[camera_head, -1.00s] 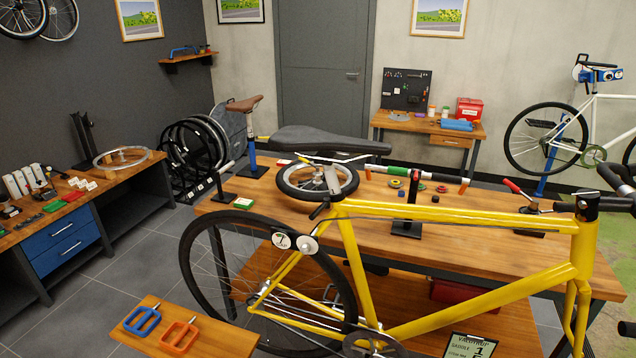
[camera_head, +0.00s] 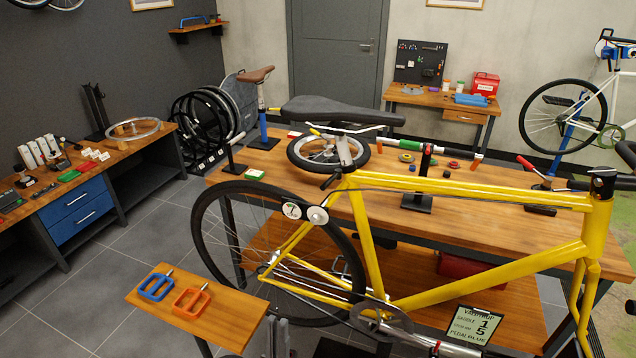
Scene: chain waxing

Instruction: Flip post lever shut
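The yellow bike (camera_head: 470,191) stands in front of the long workbench. A silver seat post (camera_head: 344,151) rises from its frame below the black saddle (camera_head: 340,109). The small dark post lever (camera_head: 330,182) sticks out down and left from the clamp at the top of the seat tube. It is too small to tell whether it is fully open or shut. My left gripper (camera_head: 277,326) shows as grey upright parts at the bottom edge, well below the lever and apart from it. Its finger gap is unclear. My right gripper is not in view.
A small wooden shelf (camera_head: 222,321) with a blue pedal (camera_head: 156,287) and an orange pedal (camera_head: 190,302) is left of my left gripper. The rear wheel (camera_head: 207,245) stands between gripper and bench.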

